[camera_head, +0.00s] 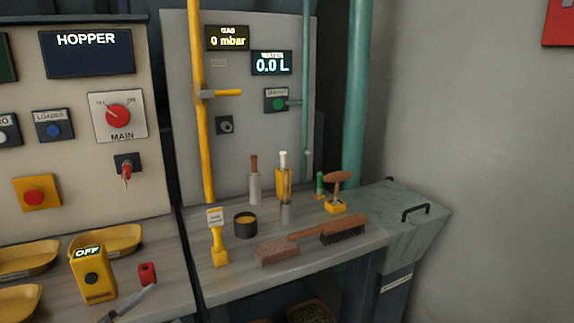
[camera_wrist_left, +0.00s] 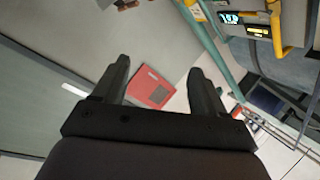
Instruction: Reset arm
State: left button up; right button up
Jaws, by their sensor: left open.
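My left gripper (camera_wrist_left: 160,88) shows in the left wrist view with its two dark fingers spread apart and nothing between them. Behind the gap, at a distance, is a red panel (camera_wrist_left: 150,88) on a grey surface. No arm or gripper of mine shows in the head view. My right gripper is in neither view.
A grey bench (camera_head: 225,285) holds a brush (camera_head: 342,231), a brick-like block (camera_head: 277,252), a dark pot (camera_head: 245,224) and several tools. A control panel with a red MAIN switch (camera_head: 117,116) stands left. A yellow pipe (camera_head: 200,140) and a teal pipe (camera_head: 356,100) rise behind.

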pick_arm(q)
jog(key=s+d+f+n+g+y, duration=0.1)
jog(key=s+f+n+g+y, duration=0.1)
jog(key=s+f+n+y, duration=0.3)
jog(key=s+d+f+n+g+y, duration=0.2)
jog(key=s+f+n+y, duration=0.3)
jog(key=s+f+n, duration=0.5)
jog(key=s+f+g, duration=0.1)
jog(key=s+f, duration=0.3)
jog(key=f, duration=0.4)
jog(key=shift+s+n, duration=0.3)
jog(key=shift+n, duration=0.1)
